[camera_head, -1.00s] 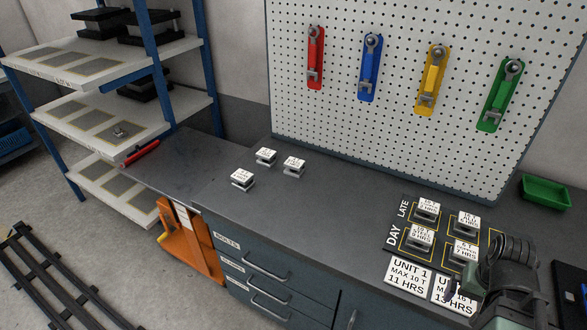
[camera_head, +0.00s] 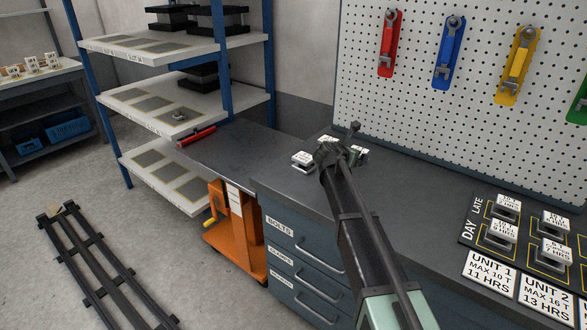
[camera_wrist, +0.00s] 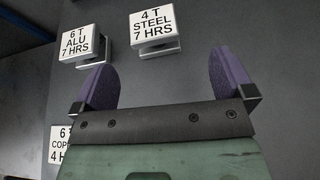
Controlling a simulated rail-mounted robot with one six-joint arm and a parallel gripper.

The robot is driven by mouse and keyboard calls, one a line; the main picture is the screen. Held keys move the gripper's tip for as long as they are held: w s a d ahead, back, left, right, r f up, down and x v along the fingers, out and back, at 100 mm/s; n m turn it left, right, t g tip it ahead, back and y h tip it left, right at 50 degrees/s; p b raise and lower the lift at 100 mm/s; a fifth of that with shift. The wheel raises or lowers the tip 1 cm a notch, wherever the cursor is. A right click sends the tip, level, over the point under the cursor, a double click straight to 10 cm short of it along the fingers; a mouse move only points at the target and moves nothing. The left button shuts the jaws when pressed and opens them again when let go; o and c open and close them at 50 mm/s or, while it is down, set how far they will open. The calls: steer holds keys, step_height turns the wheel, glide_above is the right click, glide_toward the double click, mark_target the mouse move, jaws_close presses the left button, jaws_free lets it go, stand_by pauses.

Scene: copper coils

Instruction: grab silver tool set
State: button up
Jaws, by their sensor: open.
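No tool set that is plainly silver stands out. Grey wrench-like tools hang on coloured backings on the pegboard: red (camera_head: 389,44), blue (camera_head: 448,52), yellow (camera_head: 517,66), and green (camera_head: 578,104), cut by the right edge. My gripper (camera_wrist: 163,66) is open and empty above the dark bench top. Past its purple fingers stand the "4 T STEEL 7 HRS" block (camera_wrist: 155,27) and the "6 T ALU 7 HRS" block (camera_wrist: 88,42), both apart from the fingers.
A third labelled block (camera_wrist: 61,145) is partly hidden by my gripper. The day/late board (camera_head: 483,250) with several labelled blocks lies on the bench at right. A shelf rack (camera_head: 130,100), an orange cart (camera_head: 236,235) and a red cylinder (camera_head: 197,136) are to the left.

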steer(key=shift+w+a+n, duration=0.35)
steer(key=shift+a+n, duration=0.05)
steer(key=shift+a, duration=0.25)
steer(key=shift+d+r, duration=0.1)
steer(key=shift+d, duration=0.05)
steer(key=b+x, duration=0.2)
steer(key=x, duration=0.4)
steer(key=shift+s+d, duration=0.15)
steer(key=shift+s, duration=0.05)
steer(key=x, duration=0.1)
steer(key=b+x, duration=0.1)
steer(key=x, duration=0.1)
steer(key=b+x, duration=0.1)
steer(key=shift+w+f, duration=0.3)
steer(key=shift+f, duration=0.05)
steer(key=shift+w, duration=0.25)
steer(key=shift+r, duration=0.1)
steer(key=c, duration=1.2)
